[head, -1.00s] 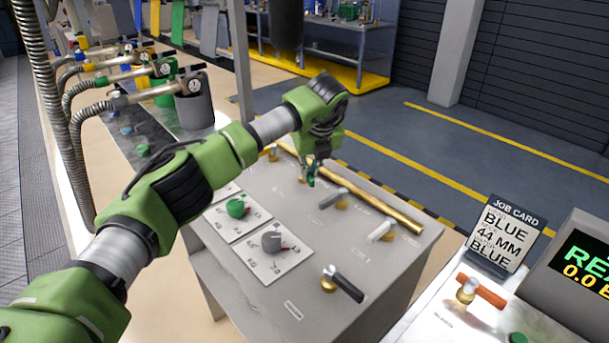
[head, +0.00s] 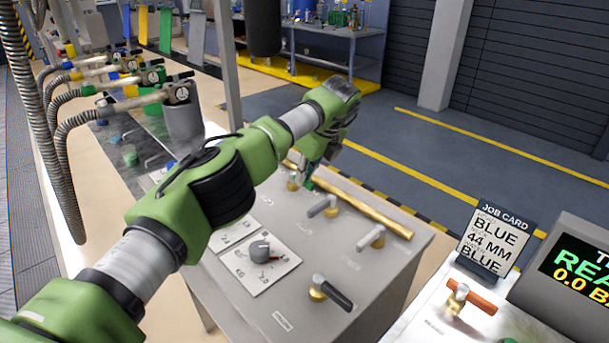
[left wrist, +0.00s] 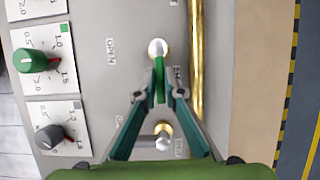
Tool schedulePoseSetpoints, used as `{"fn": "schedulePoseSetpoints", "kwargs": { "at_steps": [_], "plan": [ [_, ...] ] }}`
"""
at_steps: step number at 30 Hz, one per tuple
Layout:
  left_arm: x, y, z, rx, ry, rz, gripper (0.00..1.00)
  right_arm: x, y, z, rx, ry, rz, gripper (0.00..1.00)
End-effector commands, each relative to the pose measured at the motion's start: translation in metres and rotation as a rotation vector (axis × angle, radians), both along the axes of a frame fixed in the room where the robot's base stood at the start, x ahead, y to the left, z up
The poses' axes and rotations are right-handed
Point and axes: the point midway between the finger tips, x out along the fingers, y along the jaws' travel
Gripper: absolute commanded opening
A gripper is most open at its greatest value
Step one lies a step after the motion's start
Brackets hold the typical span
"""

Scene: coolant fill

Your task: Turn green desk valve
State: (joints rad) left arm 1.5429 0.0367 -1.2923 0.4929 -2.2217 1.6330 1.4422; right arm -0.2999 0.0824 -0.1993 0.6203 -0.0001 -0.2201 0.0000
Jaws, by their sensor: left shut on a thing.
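The green desk valve shows in the left wrist view as a green lever (left wrist: 160,82) on a round pale hub, lying along the picture's vertical. In the head view its green handle (head: 309,184) shows only in part under my gripper. My left gripper (left wrist: 161,94) is shut on this lever, one finger on each side, with the hub just beyond the fingertips. An "OPEN" label stands left of the valve, and another label, partly hidden, stands right of it. My right gripper is not in view.
A grey-handled valve (head: 322,206), a white-handled valve (head: 371,237) and a black-handled valve (head: 329,292) stand on the same grey desk top. A brass pipe (head: 372,208) runs along its far edge. A grey dial (head: 260,246) sits nearer my arm.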

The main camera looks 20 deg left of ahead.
Motion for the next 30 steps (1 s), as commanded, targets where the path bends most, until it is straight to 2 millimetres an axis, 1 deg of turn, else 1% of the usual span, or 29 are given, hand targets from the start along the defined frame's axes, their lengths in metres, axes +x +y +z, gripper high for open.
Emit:
{"fn": "schedulePoseSetpoints", "kwargs": {
  "at_steps": [9, 10, 11, 12, 19, 23, 26, 30],
  "plan": [
    [0.001, 0.0, 0.002, -0.003, -0.007, 0.005, 0.0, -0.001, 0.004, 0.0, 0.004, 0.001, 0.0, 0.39],
    [0.001, 0.0, 0.002, -0.003, -0.007, 0.005, 0.17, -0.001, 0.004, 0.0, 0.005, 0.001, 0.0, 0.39],
    [0.001, 0.0, 0.002, -0.003, -0.007, 0.005, 0.24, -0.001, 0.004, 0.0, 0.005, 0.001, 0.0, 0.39],
    [0.001, 0.0, 0.002, -0.002, -0.006, 0.005, 0.26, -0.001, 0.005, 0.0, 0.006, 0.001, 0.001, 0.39],
    [0.001, 0.0, 0.001, -0.002, -0.003, 0.004, 0.26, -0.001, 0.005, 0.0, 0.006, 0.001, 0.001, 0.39],
    [0.0, -0.001, 0.004, -0.002, -0.004, 0.003, 0.26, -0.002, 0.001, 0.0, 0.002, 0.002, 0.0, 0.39],
    [-0.002, -0.004, 0.013, -0.002, -0.004, 0.003, 0.26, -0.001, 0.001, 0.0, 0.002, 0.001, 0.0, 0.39],
    [-0.006, -0.013, 0.039, -0.001, -0.007, 0.0, 0.26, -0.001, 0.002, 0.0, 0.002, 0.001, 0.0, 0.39]
  ]
}}
